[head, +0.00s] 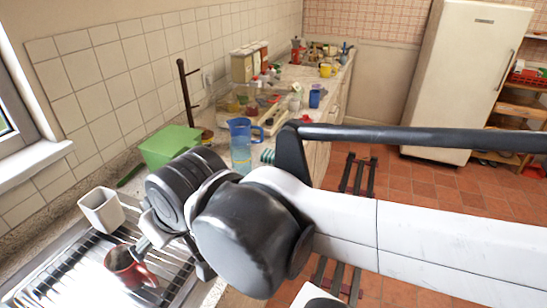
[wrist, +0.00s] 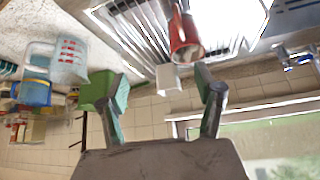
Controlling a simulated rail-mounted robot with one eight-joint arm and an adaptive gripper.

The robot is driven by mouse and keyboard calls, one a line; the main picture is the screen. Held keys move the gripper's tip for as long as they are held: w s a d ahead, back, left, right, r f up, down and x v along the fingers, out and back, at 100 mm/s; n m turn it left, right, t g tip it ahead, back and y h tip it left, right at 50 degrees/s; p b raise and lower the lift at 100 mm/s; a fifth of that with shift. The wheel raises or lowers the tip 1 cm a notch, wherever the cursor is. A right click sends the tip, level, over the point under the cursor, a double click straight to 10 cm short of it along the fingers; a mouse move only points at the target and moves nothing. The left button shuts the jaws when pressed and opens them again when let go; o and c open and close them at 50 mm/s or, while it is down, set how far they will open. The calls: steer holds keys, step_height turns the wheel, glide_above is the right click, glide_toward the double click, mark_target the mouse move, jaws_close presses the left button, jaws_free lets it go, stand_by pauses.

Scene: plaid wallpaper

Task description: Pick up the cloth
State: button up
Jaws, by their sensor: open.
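I cannot make out a cloth for certain in either view. My gripper (wrist: 160,84) is open and empty, its two fingers spread apart in the wrist view. In the head view my gripper (head: 146,240) is partly hidden by my wrist, over the sink's drainer. A red mug (head: 128,266) lies on the metal drainer (head: 60,270), and it also shows beyond the fingers in the wrist view (wrist: 185,35). A white cup (head: 101,209) stands near it, seen between the fingertips in the wrist view (wrist: 168,78).
A green box-like thing (head: 168,147) and a blue measuring jug (head: 240,145) stand on the counter behind my wrist. Farther along are a dark wooden stand (head: 186,92), a blue mug (head: 314,97) and a yellow mug (head: 326,70). A fridge (head: 465,75) stands at the right.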

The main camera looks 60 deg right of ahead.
stand_by(0.4)
steer(key=o, duration=0.9)
steer(key=shift+c, duration=0.2)
